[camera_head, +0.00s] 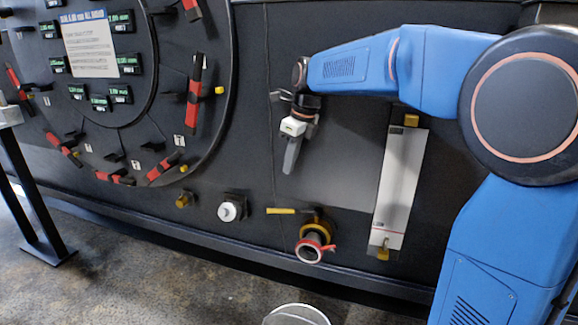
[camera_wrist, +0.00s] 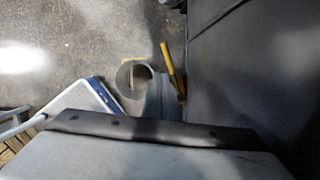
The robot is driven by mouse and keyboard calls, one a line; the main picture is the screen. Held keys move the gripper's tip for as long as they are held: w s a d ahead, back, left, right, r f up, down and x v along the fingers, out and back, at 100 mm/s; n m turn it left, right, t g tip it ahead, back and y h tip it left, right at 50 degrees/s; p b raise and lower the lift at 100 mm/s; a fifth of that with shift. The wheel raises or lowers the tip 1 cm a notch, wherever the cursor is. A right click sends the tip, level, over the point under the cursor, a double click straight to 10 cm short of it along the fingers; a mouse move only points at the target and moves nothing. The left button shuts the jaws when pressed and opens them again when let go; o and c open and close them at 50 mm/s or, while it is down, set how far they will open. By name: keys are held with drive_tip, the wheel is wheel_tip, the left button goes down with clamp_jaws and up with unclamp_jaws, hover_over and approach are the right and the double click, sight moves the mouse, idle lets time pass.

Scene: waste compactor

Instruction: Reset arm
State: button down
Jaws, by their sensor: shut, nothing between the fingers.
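My blue arm reaches in from the right in the head view and bends down at the wrist. My gripper (camera_head: 289,168) hangs at its end, pointing down in front of the dark wall panel (camera_head: 345,150). The grey fingers are together with nothing between them. In the wrist view the gripper body (camera_wrist: 160,155) fills the bottom, and a grey finger (camera_wrist: 166,98) shows above it. A yellow handle (camera_wrist: 168,62) lies just past the finger there; in the head view a yellow lever (camera_head: 282,211) sits below the gripper.
A red-ringed valve (camera_head: 309,250) and a round white knob (camera_head: 228,211) stick out low on the wall. A white panel (camera_head: 398,190) hangs to the right. A large dial with red handles (camera_head: 193,92) is at left. The floor (camera_head: 150,270) is mostly open.

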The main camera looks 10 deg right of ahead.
drive_tip(key=s+d+f+n+t, duration=0.1)
drive_tip(key=s+d+f+n, duration=0.2)
drive_tip(key=s+n, duration=0.5)
drive_tip(key=s+d+f+n+t+h, duration=0.1)
drive_tip(key=s+d+f+n, duration=0.3)
drive_tip(key=s+n, duration=0.5)
drive_tip(key=s+d+f+n+h, duration=0.1)
drive_tip(key=s+d+f+n, duration=0.3)
drive_tip(key=s+n, duration=0.5)
drive_tip(key=s+f, duration=0.1)
drive_tip(key=s, duration=0.8)
drive_tip(key=shift+f+t, duration=0.3)
drive_tip(key=shift+t, duration=0.1)
